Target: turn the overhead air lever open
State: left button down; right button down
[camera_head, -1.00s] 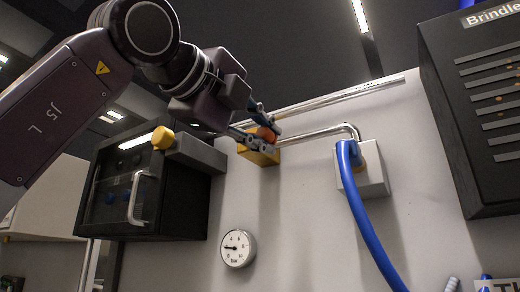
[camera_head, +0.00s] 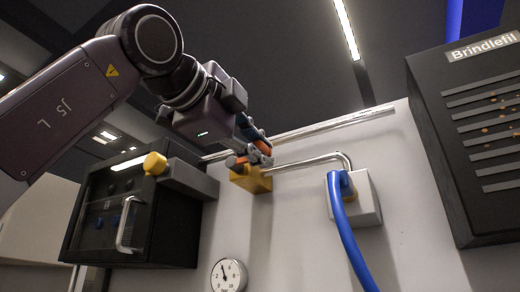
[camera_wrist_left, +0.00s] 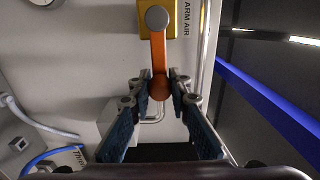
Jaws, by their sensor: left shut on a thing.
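The air lever is an orange bar with a round end on a yellow valve block (camera_head: 252,180) high on the wall. In the left wrist view the lever (camera_wrist_left: 158,52) runs from a grey pivot on the block (camera_wrist_left: 144,24) toward my gripper, roughly parallel to the metal pipe. My left gripper (camera_head: 261,150) is at the lever's free end, its fingers shut on it. In the left wrist view the gripper (camera_wrist_left: 161,82) has a fingertip on each side of the round end. The fingers partly hide the lever in the head view. My right gripper is not in view.
A metal pipe (camera_head: 310,161) bends into a white box (camera_head: 366,203) with a blue hose (camera_head: 350,240). A dark cabinet (camera_head: 150,225) stands left, a round gauge (camera_head: 229,275) is below, its needle pointing up-left. A dark vented unit labelled Brindlefil (camera_head: 440,150) is at right.

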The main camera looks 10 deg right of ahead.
pick_arm(q)
jog(key=shift+a+r, duration=0.15)
jog(key=c, duration=1.8)
grip_release()
jog(key=shift+o, duration=0.2)
jog(key=v, duration=1.2)
